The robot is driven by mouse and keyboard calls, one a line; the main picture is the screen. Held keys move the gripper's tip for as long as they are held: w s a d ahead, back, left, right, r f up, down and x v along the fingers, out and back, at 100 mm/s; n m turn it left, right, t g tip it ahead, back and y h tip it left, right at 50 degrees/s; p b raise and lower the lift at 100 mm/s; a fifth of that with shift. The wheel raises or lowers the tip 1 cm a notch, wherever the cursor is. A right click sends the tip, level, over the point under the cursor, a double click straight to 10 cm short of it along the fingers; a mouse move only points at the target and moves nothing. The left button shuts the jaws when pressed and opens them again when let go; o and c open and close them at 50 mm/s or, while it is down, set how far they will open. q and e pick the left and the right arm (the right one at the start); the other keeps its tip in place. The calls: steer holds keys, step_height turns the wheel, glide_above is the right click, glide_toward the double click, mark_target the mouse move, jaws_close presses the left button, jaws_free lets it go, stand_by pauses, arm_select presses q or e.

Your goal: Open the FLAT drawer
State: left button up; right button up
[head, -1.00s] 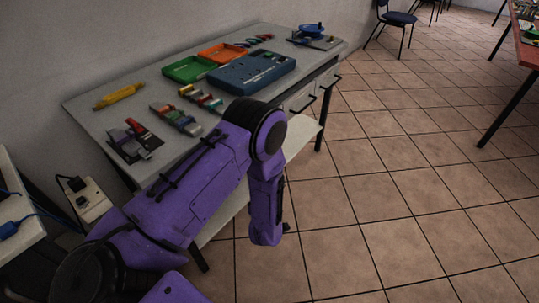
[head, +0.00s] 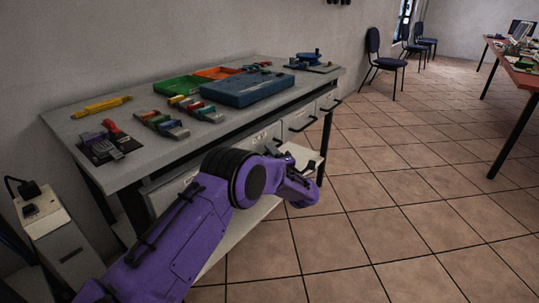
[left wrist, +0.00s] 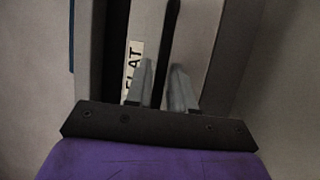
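The FLAT drawer (left wrist: 200,40) fills the middle of the left wrist view, its white label (left wrist: 134,70) partly covered by a finger. Its dark bar handle (left wrist: 171,30) runs down between the fingers of my left gripper (left wrist: 160,90). The two fingers are apart, one on each side of the handle line; I cannot tell whether they touch it. In the head view my left gripper (head: 279,152) is at the front of the workbench, mostly hidden behind my purple wrist. The drawer looks shut. My right gripper is not in view.
The workbench (head: 75,128) carries a blue tray (head: 248,88), green and orange trays, a yellow tool and small coloured parts. Other drawers (head: 300,117) sit under its top, with a lower shelf below. Tiled floor to the right is clear. Chairs stand farther back.

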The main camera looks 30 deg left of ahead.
arm_select(q)
steer(key=shift+w+a, duration=0.25)
steer(key=shift+a, duration=0.2)
jaws_close()
